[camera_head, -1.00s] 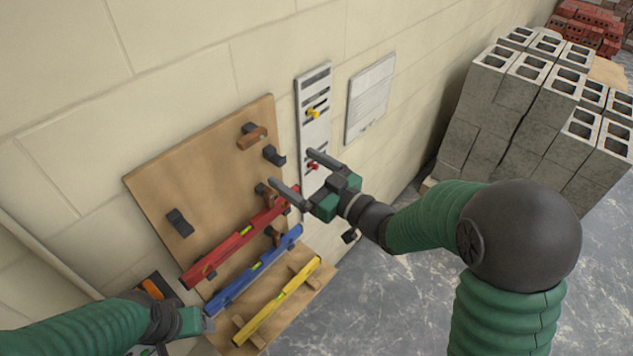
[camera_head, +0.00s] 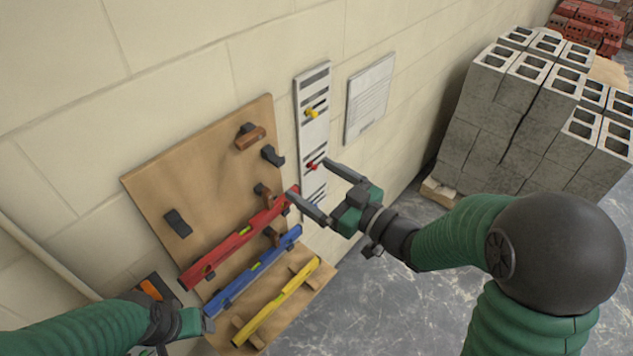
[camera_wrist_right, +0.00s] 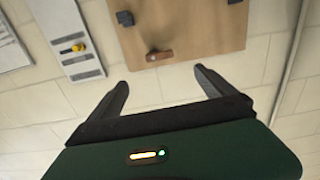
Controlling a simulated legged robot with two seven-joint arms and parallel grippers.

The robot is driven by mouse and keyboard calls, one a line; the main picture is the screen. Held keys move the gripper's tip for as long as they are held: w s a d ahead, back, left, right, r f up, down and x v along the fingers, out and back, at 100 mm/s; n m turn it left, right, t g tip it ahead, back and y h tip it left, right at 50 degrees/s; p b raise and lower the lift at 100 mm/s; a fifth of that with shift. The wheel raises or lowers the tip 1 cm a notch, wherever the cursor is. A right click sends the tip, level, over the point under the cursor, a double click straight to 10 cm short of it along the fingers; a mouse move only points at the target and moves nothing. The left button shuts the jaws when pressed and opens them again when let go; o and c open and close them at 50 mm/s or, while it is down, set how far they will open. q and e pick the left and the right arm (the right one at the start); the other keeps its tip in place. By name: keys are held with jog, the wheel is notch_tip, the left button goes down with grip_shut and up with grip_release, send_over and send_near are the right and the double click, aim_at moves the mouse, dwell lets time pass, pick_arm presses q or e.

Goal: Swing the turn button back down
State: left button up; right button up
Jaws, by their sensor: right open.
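The board (camera_head: 160,185) on the wall carries several small brown wooden pieces, and I cannot tell for certain which is the turn button. The top one (camera_head: 250,138) lies sideways beside a black block; it also shows in the right wrist view (camera_wrist_right: 160,55), nearly level. Another brown piece (camera_head: 263,193) sits lower, just above the red level (camera_head: 235,245). My right gripper (camera_head: 311,179) is open and empty, right of the board and in front of the white slotted panel. Its fingers (camera_wrist_right: 161,80) are apart from the top piece. My left gripper (camera_head: 195,322) is at bottom left, its fingers unclear.
A blue level (camera_head: 255,272) and a yellow level (camera_head: 278,302) lie below the red one. The white panel (camera_head: 313,130) has a yellow knob (camera_head: 311,112) and a red knob (camera_head: 312,166). Grey blocks (camera_head: 500,120) stand at right. A paper sheet (camera_head: 370,98) hangs on the wall.

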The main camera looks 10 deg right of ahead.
jog(key=shift+d, duration=0.1)
jog(key=b+v, duration=1.1)
jog(key=v, duration=0.5)
jog(key=shift+s+d, duration=0.25)
jog(key=shift+s, duration=0.1)
jog(key=shift+w, duration=0.1)
